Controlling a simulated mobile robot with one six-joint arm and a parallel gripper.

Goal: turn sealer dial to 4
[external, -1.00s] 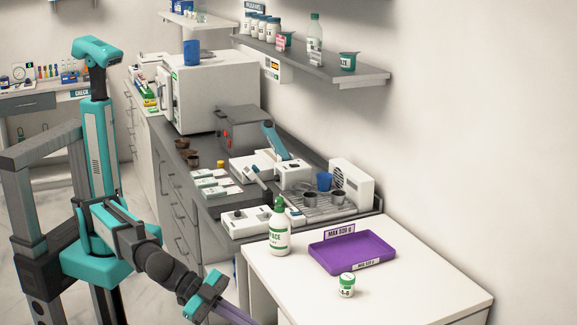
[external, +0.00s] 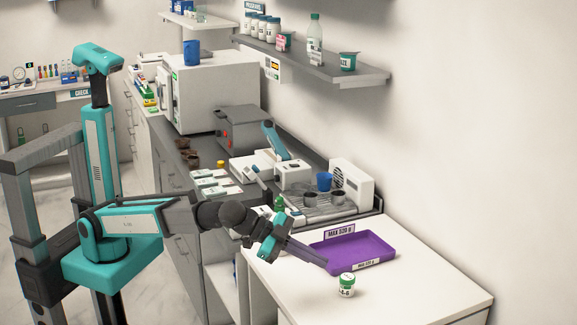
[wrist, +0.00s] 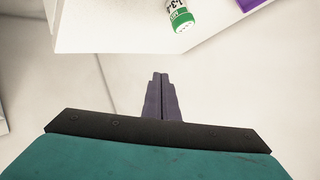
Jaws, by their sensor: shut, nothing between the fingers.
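A white device with a teal lever (external: 292,174), possibly the sealer, stands on the grey counter past the white table. I cannot make out its dial or any numbers. A low white box with dark knobs seen there earlier is now mostly hidden behind my arm. My gripper (external: 324,263) is shut and empty, well to the near side of these devices. Its fingers overlap the left end of the purple tray in the external view. In the wrist view, the shut fingers (wrist: 160,78) point past the white table's edge, with no dial in sight.
The white table (external: 420,275) holds the purple tray (external: 375,247) and a green-lidded white jar (external: 347,286). A drip tray with cups and a grey box (external: 243,130) crowd the counter.

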